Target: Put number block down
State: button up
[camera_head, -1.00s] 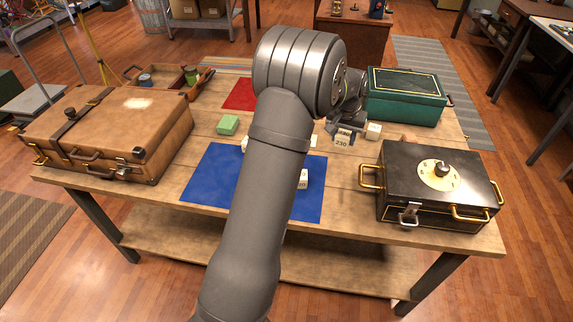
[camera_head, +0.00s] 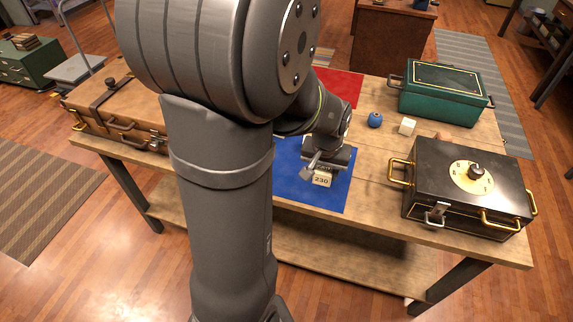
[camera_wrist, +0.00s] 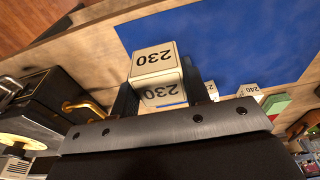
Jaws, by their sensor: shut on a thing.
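A white block (camera_head: 321,180) marked 230 is held in my gripper (camera_head: 318,166). It also shows in the wrist view (camera_wrist: 155,62), between the two dark fingers. The blue mat (camera_head: 335,194) lies on the wooden table under and around the held block. I cannot tell whether the block touches the mat.
A black box (camera_head: 430,175) with gold handles stands at the right. Behind it are a white block (camera_head: 407,126), a blue round object (camera_head: 375,120) and a green case (camera_head: 445,90). A red mat (camera_head: 340,86) lies at the back. A brown suitcase (camera_head: 95,110) is at the left.

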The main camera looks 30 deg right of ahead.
send_over(290, 181)
jog(key=f, duration=0.7)
jog(key=shift+s+a, duration=0.25)
jog(key=shift+s, duration=0.1)
jog(key=shift+f, duration=1.95)
jog(key=shift+f, duration=0.15)
jog(key=o, duration=1)
jog(key=shift+c, duration=0.2)
notch_tip(290, 181, up, 12)
jog(key=s+a, duration=0.1)
jog(key=shift+a, duration=0.15)
jog(key=shift+s, duration=0.1)
